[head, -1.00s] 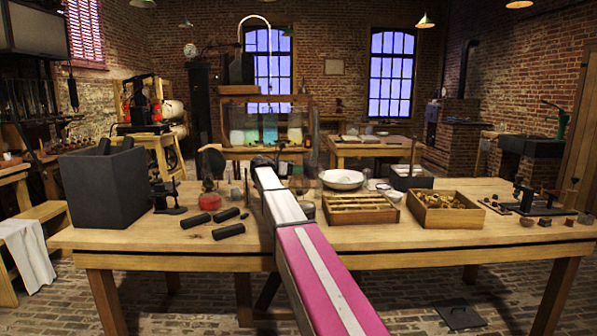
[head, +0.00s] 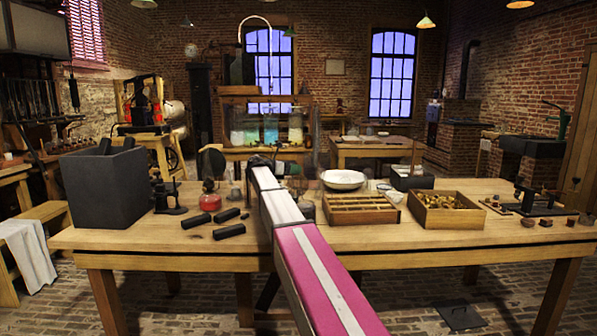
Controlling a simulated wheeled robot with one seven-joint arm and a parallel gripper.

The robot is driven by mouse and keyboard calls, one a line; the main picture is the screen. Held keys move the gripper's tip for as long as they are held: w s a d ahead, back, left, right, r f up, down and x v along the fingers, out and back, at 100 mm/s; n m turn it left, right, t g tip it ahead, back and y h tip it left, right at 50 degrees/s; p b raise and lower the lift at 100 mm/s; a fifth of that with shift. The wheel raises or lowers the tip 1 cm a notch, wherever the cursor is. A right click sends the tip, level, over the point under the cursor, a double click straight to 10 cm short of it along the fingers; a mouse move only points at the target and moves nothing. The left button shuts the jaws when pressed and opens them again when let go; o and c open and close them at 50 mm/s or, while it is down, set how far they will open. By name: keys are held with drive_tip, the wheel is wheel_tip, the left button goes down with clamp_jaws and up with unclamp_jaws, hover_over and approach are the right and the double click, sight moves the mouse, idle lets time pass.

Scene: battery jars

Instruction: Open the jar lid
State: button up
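My arm reaches from the bottom of the head view across the wooden workbench (head: 160,238), and its dark wrist end (head: 288,160) is over the far middle of the bench. My gripper's fingers cannot be made out there, so whether they hold anything is unclear. No jar lid can be told apart on the bench; my arm hides part of that area. Glass jars with pale, teal and whitish contents (head: 270,130) stand on the table behind. A small red-filled glass vessel (head: 210,202) stands on the bench, left of my arm.
A dark box (head: 100,195) and several black rods (head: 228,231) lie left of my arm. A white bowl (head: 342,179), a slotted wooden tray (head: 360,210) and a box of brass parts (head: 446,212) stand to the right. The front bench strip is mostly clear.

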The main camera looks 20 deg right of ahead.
drive_tip(key=a+r, duration=0.1)
drive_tip(key=a, duration=0.8)
drive_tip(key=shift+w, duration=0.15)
drive_tip(key=shift+r, duration=0.1)
